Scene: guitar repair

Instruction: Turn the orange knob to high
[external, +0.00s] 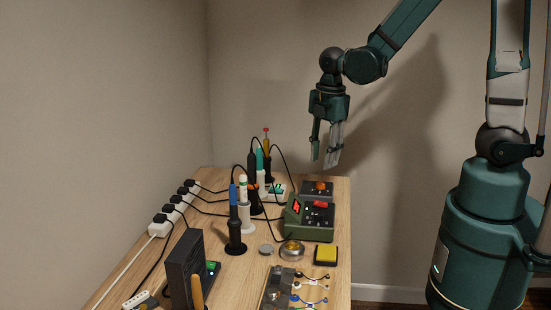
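An orange knob (319,186) sits on top of a small dark box (327,194) at the back right of the bench. The knob is too small to tell which setting it points at. My gripper (323,161) hangs with its fingers pointing down, apparently a little above the knob and apart from it. The two fingers are spread with wall visible between them, and nothing is held.
A green station (309,222) with a red display stands just in front of the dark box. Several soldering irons in stands (234,235), with looping cables, fill the left.

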